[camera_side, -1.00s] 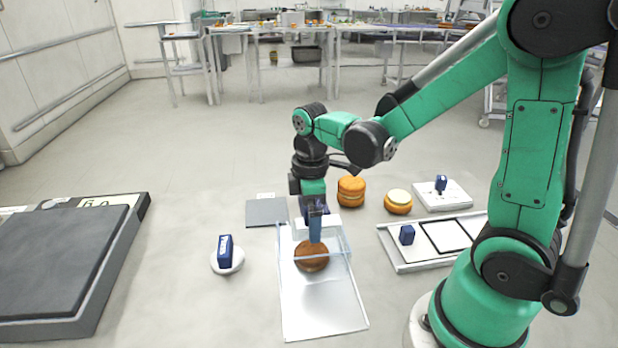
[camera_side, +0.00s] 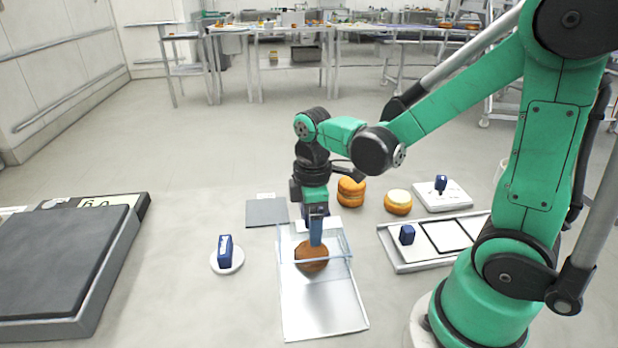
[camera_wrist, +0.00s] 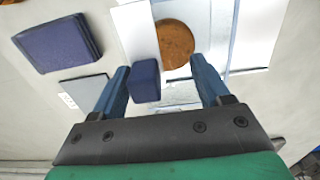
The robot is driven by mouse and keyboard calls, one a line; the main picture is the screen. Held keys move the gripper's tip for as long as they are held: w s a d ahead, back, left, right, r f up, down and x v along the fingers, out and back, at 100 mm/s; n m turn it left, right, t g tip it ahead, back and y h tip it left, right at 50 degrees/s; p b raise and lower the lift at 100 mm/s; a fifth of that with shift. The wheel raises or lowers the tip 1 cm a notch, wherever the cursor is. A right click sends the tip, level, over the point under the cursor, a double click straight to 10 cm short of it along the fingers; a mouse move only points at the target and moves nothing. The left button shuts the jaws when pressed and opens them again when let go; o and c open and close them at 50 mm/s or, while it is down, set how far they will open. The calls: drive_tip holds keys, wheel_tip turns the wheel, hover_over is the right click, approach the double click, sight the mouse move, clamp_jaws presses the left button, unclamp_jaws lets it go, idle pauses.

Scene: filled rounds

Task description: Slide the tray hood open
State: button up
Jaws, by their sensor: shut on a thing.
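The metal tray (camera_side: 323,315) lies on the floor-coloured surface, its front part bare. A clear hood (camera_side: 340,240) covers its back part. A brown filled round (camera_side: 311,262) is on the tray and shows through the hood; it also shows in the wrist view (camera_wrist: 175,40). My gripper (camera_side: 316,240) points down over the hood. In the wrist view my gripper (camera_wrist: 164,88) has a small blue block (camera_wrist: 146,80), seemingly the hood's handle, between its blue fingers, and is shut on it. The fingers' contact is partly hard to see.
A blue stamp (camera_side: 225,250) stands on a white disc at left. A grey plate (camera_side: 267,212) lies behind it. Stacked rounds (camera_side: 351,192) and a pale-topped round (camera_side: 397,202) stand behind right. A framed tray (camera_side: 410,264) lies right. A dark flat platform (camera_side: 60,270) is far left.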

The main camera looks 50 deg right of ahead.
drive_tip(key=shift+s+a+f, duration=0.1)
drive_tip(key=shift+s+a, duration=2.9)
drive_tip(key=shift+s, duration=0.05)
drive_tip(key=o, duration=0.9)
drive_tip(key=shift+c, duration=0.2)
drive_tip(key=shift+c, duration=0.2)
drive_tip(key=shift+o, duration=0.5)
drive_tip(key=shift+r, duration=0.3)
wheel_tip(320, 180, up, 6)
drive_tip(key=shift+r, duration=0.25)
